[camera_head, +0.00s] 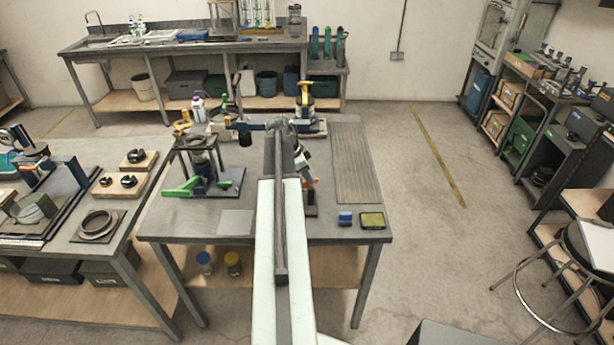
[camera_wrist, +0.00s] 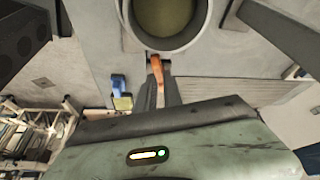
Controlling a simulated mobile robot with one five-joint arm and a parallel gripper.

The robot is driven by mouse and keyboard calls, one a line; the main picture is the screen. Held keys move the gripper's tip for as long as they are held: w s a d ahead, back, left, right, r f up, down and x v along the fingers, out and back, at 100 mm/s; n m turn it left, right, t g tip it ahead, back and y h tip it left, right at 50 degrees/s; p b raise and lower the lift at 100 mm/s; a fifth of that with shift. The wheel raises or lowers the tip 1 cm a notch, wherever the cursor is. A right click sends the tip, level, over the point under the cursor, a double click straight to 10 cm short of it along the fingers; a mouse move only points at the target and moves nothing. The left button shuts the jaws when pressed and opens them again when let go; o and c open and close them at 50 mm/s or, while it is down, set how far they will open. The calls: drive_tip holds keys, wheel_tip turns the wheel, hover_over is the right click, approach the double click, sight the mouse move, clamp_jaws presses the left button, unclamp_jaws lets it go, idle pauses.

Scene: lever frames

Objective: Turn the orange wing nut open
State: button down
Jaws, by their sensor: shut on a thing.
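The orange wing nut (camera_wrist: 157,66) shows in the wrist view as a narrow upright piece just below a large round grey opening (camera_wrist: 203,30). My gripper (camera_wrist: 159,82) has its dark fingers on either side of the orange piece, shut on it. In the head view a small bit of the orange wing nut (camera_head: 311,182) shows just right of my arm. My arm hides most of the fixture there, and my fingertips cannot be made out in that view.
On the same table (camera_head: 225,222), a stand with a green lever (camera_head: 182,188) is left of my arm. A ribbed mat (camera_head: 355,160), a blue block (camera_head: 345,218) and a dark yellow-topped box (camera_head: 372,220) lie to the right. A yellow-handled fixture (camera_head: 305,95) stands at the back.

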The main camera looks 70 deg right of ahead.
drive_tip(key=n, duration=0.1)
drive_tip(key=n+t+h, duration=0.1)
drive_tip(key=n, duration=0.1)
drive_tip(key=shift+s+a+n, duration=0.1)
drive_tip(key=shift+s+n, duration=0.1)
drive_tip(key=shift+n, duration=0.1)
drive_tip(key=n+t, duration=0.1)
drive_tip(key=n, duration=0.2)
drive_tip(key=shift+s+n+h, duration=0.15)
drive_tip(key=shift+n+h, duration=0.15)
drive_tip(key=n+t, duration=0.2)
drive_tip(key=n, duration=0.2)
drive_tip(key=shift+s, duration=0.15)
drive_tip(key=shift+n+t, duration=0.5)
drive_tip(key=shift+n, duration=0.9)
drive_tip(key=c, duration=1.5)
unclamp_jaws()
